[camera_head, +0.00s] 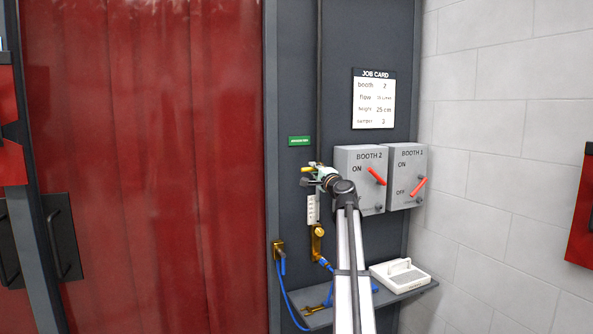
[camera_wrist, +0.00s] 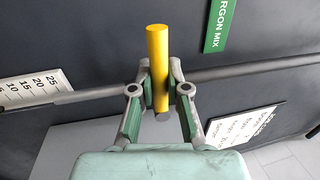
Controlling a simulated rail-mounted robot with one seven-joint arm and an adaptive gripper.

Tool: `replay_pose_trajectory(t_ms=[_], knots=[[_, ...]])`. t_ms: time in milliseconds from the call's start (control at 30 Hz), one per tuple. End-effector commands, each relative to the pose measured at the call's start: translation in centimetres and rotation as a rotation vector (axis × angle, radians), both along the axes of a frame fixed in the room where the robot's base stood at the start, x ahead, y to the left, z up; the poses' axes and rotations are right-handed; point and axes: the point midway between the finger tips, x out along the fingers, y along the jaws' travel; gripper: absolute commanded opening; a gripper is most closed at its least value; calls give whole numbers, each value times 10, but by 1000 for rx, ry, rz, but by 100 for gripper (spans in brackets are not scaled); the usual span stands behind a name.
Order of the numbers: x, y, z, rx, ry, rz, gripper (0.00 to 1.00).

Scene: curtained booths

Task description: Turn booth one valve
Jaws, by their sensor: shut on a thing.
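A yellow bar-shaped valve handle (camera_wrist: 158,50) stands between my gripper's fingers in the wrist view. My gripper (camera_wrist: 160,88) is shut on this handle, with a finger pad on each side. In the head view, my gripper (camera_head: 312,174) is at the dark vertical pipe (camera_head: 319,80), left of the booth boxes. Only a small yellow part of the handle shows there. The valve body is mostly hidden by my gripper. No booth number shows on this valve; a green label (camera_wrist: 218,24) reading "ARGON MIX" is near it.
A shelf (camera_head: 312,319) below bears a white object (camera_head: 400,276). A red curtain (camera_head: 140,170) hangs left. A job card (camera_head: 374,98) is above.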

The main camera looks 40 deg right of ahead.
Motion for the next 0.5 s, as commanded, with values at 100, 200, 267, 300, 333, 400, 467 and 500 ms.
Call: replay_pose_trajectory(t_ms=[100, 200, 267, 300, 333, 400, 467, 500], knots=[[-3, -6, 3, 11, -5, -6, 0], [-4, -6, 3, 14, -6, -7, 0], [-4, -6, 3, 14, -7, -7, 0], [-4, -6, 3, 14, -7, -7, 0], [-4, -6, 3, 14, -7, -7, 0], [-4, -6, 3, 14, -7, -7, 0], [-4, -7, 3, 14, -7, -7, 0], [-4, -7, 3, 14, -7, -8, 29]])
